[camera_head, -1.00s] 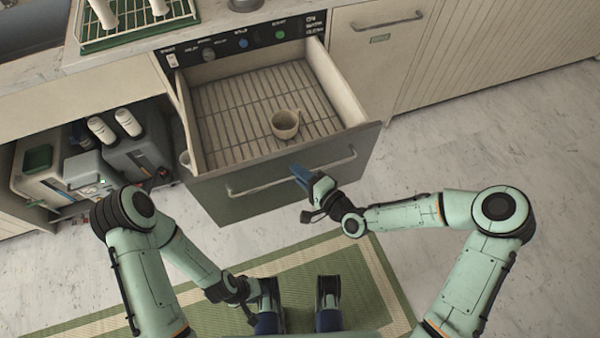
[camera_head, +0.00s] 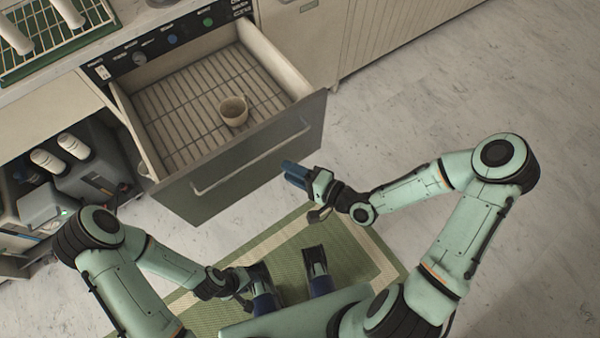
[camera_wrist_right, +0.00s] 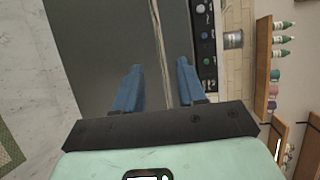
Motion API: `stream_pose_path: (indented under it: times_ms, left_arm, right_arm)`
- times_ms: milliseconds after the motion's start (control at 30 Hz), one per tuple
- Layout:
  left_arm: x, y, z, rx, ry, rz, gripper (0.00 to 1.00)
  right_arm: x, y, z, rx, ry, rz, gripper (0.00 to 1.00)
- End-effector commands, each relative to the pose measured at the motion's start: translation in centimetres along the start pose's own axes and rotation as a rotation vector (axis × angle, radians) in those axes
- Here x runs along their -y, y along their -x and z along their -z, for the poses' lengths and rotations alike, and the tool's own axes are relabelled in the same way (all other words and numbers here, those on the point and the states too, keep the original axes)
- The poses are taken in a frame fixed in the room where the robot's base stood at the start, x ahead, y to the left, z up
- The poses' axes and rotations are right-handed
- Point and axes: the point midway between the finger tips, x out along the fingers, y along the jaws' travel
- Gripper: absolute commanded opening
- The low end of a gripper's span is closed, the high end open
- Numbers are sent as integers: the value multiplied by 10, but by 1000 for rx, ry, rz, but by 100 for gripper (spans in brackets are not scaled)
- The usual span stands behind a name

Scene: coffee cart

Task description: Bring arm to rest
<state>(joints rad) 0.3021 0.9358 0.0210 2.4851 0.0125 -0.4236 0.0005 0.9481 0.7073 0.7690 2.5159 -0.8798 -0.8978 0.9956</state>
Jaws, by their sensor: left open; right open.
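My right gripper (camera_head: 296,174) is open and empty, just off the right end of the drawer's front, with its blue fingers pointing left. In the right wrist view its two blue fingers (camera_wrist_right: 156,88) stand apart with nothing between them. The drawer (camera_head: 250,160) is pulled out, and its handle (camera_head: 250,160) is clear of the gripper. My left gripper (camera_head: 256,281) is low in the head view, above the mat and in front of my base. It is open, its fingers are hard to make out, and nothing shows in it.
A pale cup (camera_head: 233,111) stands in the drawer on a slatted bottom. The control panel (camera_head: 122,62) is above it. Machines (camera_head: 92,180) stand in the open space at left. A green mat (camera_head: 350,262) lies under me. The floor (camera_head: 420,120) at right is clear.

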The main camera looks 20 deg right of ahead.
Motion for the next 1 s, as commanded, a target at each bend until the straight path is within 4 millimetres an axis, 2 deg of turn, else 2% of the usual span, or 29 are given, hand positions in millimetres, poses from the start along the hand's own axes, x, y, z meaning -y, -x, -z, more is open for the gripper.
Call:
stream_pose_path:
  times_ms: [100, 233, 833, 933, 1000]
  left_arm:
    - [0, 4, -2, 5, 1, 1, 43]
    - [0, 4, -3, 8, 1, 2, 43]
    - [-1, 5, -3, 7, 1, 1, 43]
    - [-4, 15, -4, 9, 1, 1, 43]
    - [-8, 28, -6, 12, 0, 2, 43]
  right_arm:
    - [0, 16, 1, -3, -1, -1, 40]
    - [0, 22, 1, -2, -1, 0, 40]
    - [-1, 22, 0, 0, 0, -6, 40]
    - [-13, 20, -5, 3, 13, -81, 40]
    - [-35, 20, -13, 18, 33, -203, 40]
